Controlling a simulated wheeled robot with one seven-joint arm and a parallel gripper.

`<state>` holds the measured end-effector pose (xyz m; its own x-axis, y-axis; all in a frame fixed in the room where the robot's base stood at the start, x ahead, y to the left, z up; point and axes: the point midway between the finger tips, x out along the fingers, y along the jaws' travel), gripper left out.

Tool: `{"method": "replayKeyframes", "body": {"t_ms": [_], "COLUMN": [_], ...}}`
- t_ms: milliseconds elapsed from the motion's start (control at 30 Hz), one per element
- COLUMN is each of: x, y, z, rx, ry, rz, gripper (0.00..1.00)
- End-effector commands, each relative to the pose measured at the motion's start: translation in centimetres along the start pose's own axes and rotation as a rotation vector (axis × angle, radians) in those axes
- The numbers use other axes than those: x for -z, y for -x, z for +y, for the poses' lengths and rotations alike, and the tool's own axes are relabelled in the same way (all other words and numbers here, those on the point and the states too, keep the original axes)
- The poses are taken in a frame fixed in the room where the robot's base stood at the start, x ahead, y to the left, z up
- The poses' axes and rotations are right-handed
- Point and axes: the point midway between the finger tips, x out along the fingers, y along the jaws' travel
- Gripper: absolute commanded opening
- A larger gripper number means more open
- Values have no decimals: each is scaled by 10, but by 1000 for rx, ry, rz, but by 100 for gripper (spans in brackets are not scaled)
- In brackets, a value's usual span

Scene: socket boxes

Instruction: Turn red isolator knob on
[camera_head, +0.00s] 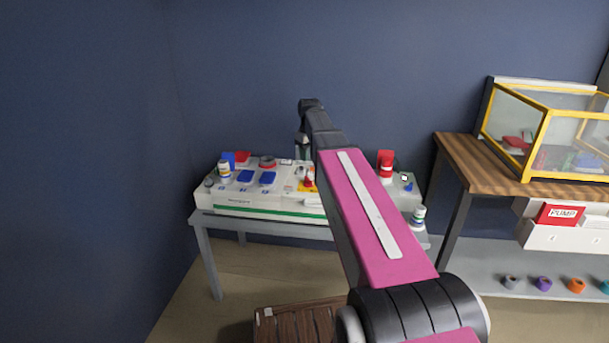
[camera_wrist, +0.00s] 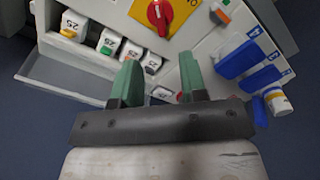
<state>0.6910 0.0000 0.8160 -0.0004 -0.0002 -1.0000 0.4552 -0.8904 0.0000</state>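The red isolator knob (camera_wrist: 159,14) sits on a yellow plate (camera_wrist: 182,12) at the top of the wrist view. It also shows small in the head view (camera_head: 308,178) on the white socket box (camera_head: 255,204), just left of my arm. My gripper (camera_wrist: 158,72) has two green fingers spread apart with nothing between them. The knob lies beyond the fingertips, apart from them. In the head view my arm hides the right middle of the box, and the fingers are mostly hidden.
Blue covers (camera_wrist: 237,58) stand on the box to the right of the fingers in the wrist view. Several numbered pieces (camera_wrist: 109,42) sit in a row at left, near an open grey tray (camera_wrist: 60,72). The grey table (camera_head: 205,222) carries the box; a wooden bench (camera_head: 460,160) with a yellow-framed case stands right.

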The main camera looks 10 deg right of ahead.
Motion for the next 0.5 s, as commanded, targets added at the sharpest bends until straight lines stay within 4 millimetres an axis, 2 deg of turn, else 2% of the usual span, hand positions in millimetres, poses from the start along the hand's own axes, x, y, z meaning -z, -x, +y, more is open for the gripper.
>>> {"method": "replayKeyframes", "body": {"t_ms": [167, 500], "x": [-1, -1], "y": [-18, -71], "z": [0, 0], "rx": [1, 1], "ry": [0, -1], "rz": [-2, -2], "gripper": [39, 39]}}
